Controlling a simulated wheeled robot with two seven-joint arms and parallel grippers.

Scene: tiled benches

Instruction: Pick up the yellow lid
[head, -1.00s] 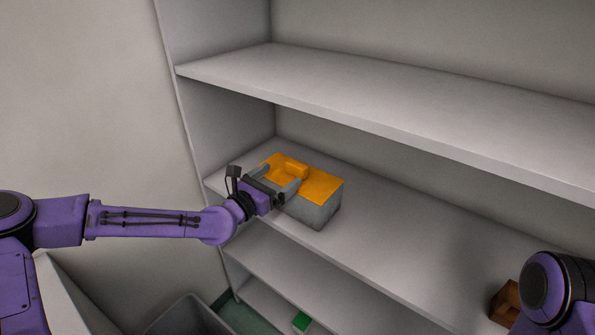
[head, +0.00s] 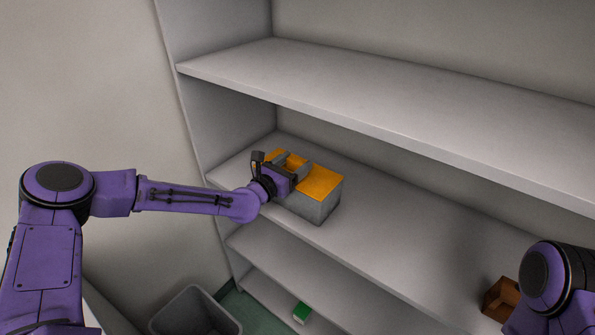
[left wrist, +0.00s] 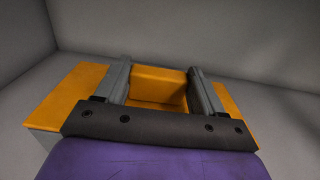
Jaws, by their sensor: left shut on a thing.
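The yellow lid (head: 322,182) lies flat on top of a grey box (head: 316,208) on the middle shelf. It has a raised block handle, which shows in the left wrist view (left wrist: 159,86). My left gripper (head: 292,165) is shut on this handle, with one finger along each side. The lid still looks seated on the box, with no clear gap visible. In the left wrist view the lid (left wrist: 72,92) spreads out on both sides of the fingers. My right gripper is not in view; only part of my right arm shows at the lower right.
The middle shelf (head: 410,240) is clear to the right of the box, up to a brown open box (head: 498,299). The upper shelf (head: 400,90) overhangs from above. A grey bin (head: 190,312) stands below.

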